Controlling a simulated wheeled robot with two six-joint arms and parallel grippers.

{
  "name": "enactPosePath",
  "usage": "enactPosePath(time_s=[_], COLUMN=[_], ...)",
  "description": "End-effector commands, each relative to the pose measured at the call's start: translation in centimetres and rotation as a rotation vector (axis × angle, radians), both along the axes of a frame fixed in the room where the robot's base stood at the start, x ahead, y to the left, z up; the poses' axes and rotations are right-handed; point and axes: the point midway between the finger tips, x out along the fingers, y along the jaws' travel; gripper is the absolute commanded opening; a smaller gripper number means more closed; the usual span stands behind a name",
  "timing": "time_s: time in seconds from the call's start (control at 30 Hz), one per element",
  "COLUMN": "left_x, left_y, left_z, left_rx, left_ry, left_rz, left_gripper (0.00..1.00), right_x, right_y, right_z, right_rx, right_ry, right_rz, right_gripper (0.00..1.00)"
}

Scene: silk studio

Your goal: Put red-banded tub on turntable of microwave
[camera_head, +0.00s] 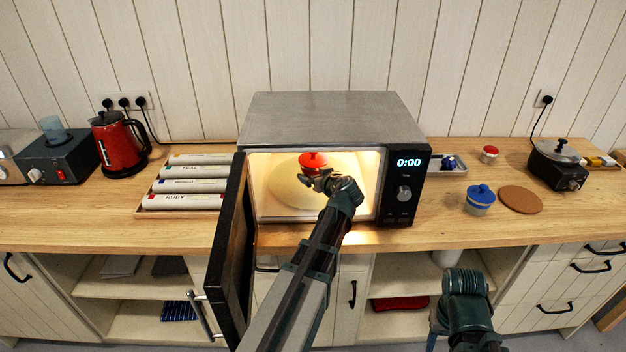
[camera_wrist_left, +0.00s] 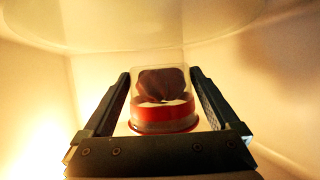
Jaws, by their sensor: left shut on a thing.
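The microwave (camera_head: 330,118) stands on the counter with its door (camera_head: 232,250) swung open to the left and its inside lit. My left gripper (camera_head: 318,178) reaches into the cavity and is shut on the red-banded tub (camera_head: 313,159). Only the red top of the tub shows clearly in the head view. In the left wrist view the tub (camera_wrist_left: 164,120) sits between the two fingers. The turntable (camera_head: 285,192) appears as a pale round shape in the cavity, partly hidden by my arm. I cannot tell whether the tub touches it. My right gripper's fingers are not visible.
The open door stands left of my left arm. A blue-lidded pot (camera_head: 480,200), a cork mat (camera_head: 520,199) and a small red-lidded jar (camera_head: 489,154) are to the right. A tray of labelled rolls (camera_head: 186,186) and a red kettle (camera_head: 120,145) are to the left.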

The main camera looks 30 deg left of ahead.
Motion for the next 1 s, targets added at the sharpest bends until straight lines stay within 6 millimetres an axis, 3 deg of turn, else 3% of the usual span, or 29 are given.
enactPosePath(time_s=[0.27, 0.7, 1.0], left_x=[-2.6, -9.2, -9.8], left_y=[-2.8, -8.7, -9.2], left_z=[0.1, 0.4, 0.4], left_rx=[-0.001, 0.002, 0.003], left_ry=[0.002, 0.000, -0.002], left_rz=[0.004, 0.027, 0.035], left_gripper=[0.41, 0.41, 0.41], right_x=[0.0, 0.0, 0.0], right_y=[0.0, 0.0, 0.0], right_z=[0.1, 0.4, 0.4], right_rx=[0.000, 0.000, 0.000], right_ry=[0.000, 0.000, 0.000], right_rz=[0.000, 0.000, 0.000], right_gripper=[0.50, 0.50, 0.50])
